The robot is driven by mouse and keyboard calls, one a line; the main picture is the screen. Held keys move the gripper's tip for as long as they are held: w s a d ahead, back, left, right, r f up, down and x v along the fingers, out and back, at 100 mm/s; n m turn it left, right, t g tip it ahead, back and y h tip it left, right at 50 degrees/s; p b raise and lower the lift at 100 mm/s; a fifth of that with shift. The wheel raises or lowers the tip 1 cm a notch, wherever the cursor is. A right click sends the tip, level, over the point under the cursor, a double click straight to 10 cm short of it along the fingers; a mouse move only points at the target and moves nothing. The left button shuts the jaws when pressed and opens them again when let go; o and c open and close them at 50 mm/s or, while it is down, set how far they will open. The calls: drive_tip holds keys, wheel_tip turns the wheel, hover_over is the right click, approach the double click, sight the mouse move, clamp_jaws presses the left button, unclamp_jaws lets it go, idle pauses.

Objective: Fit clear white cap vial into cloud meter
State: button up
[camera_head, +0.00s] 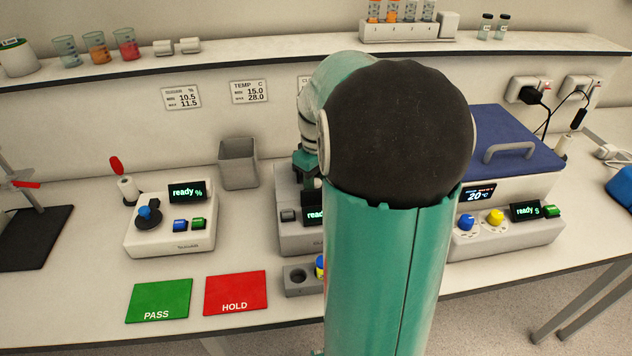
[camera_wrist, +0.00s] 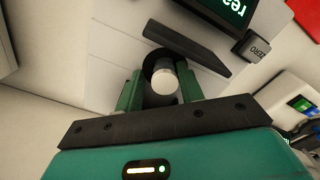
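The cloud meter (camera_head: 293,235) is a pale box behind my arm, its screen partly hidden in the head view. It also shows in the wrist view (camera_wrist: 222,60), with a lit screen, a ZERO button and a dark flat bar beside a round black well (camera_wrist: 150,64). A white cap (camera_wrist: 164,84) stands at this well, its top facing the wrist camera. The vial body under it is hidden. My gripper (camera_wrist: 160,78) has its green fingers apart on both sides of the cap, with a dark gap at the left. In the head view my gripper (camera_head: 308,172) is over the meter.
A small grey holder (camera_head: 298,283) with an empty hole stands in front of the meter. Green PASS (camera_head: 160,300) and red HOLD (camera_head: 236,293) mats lie at front left. A grey bin (camera_head: 238,163) stands behind; a blue-lidded unit (camera_head: 510,150) stands at right.

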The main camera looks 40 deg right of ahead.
sight(316, 181)
drive_tip(key=shift+a+f, duration=0.3)
drive_tip(key=shift+a, duration=0.3)
drive_tip(key=shift+r, duration=0.1)
wheel_tip(316, 181, up, 14)
drive_tip(key=shift+d, duration=0.45)
drive_tip(key=shift+r, duration=0.1)
drive_tip(key=s+a+f+t, duration=0.1)
drive_tip(key=s+a, duration=0.2)
drive_tip(key=a, duration=0.6)
drive_tip(key=s+a+f+t, duration=0.2)
drive_tip(key=s+a, duration=0.2)
drive_tip(key=a, duration=0.5)
drive_tip(key=s+a+f+t, duration=0.1)
drive_tip(key=s+a+t, duration=0.1)
drive_tip(key=a, duration=0.7)
drive_tip(key=shift+s+a+f+m, duration=0.2)
drive_tip(key=shift+s+m, duration=0.2)
drive_tip(key=shift+s, duration=0.4)
